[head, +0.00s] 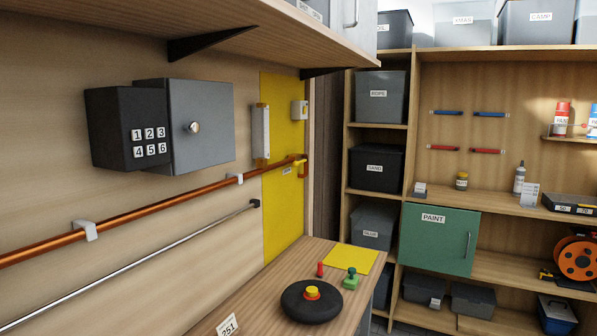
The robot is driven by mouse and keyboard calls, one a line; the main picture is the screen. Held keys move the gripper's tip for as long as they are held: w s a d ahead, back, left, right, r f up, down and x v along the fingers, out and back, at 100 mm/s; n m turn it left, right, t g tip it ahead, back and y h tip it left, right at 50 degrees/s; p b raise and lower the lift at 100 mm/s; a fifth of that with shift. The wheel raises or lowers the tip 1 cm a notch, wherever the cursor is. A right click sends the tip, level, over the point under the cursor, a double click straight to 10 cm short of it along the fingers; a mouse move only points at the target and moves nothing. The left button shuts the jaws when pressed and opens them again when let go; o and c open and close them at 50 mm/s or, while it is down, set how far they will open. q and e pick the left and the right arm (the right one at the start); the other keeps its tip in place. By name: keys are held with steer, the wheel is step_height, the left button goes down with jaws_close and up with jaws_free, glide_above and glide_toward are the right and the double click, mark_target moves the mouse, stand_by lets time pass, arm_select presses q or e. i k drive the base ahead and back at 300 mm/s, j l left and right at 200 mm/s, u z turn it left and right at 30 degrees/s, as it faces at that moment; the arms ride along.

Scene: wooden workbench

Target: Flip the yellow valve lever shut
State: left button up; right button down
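A small yellow lever (301,171) shows at the far right end of the copper pipe (160,208), in front of a yellow wall panel (283,215). It is small and seems to hang down from the pipe's end; its exact angle is hard to tell against the yellow panel. Neither my left nor my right gripper is in the head view, and nothing is seen touching the lever.
The wooden bench (258,286) holds a black round base with a red and yellow button (312,304), a green stamp-like object (351,279) and a yellow sheet (350,258). A black keypad box (128,128) and grey box (203,124) jut from the wall above the pipe.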

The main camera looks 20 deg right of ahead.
mark_target(296, 163)
steer(key=i+l+u, duration=0.15)
steer(key=l, duration=0.5)
steer(key=i+l+u, duration=0.2)
steer(key=l, duration=0.45)
steer(key=i+l+u, duration=0.15)
steer(key=l, duration=0.55)
steer(key=i+l+u, duration=0.2)
steer(key=l, duration=0.5)
steer(key=l+u, duration=0.15)
steer(key=l, duration=0.55)
steer(key=i, duration=0.05)
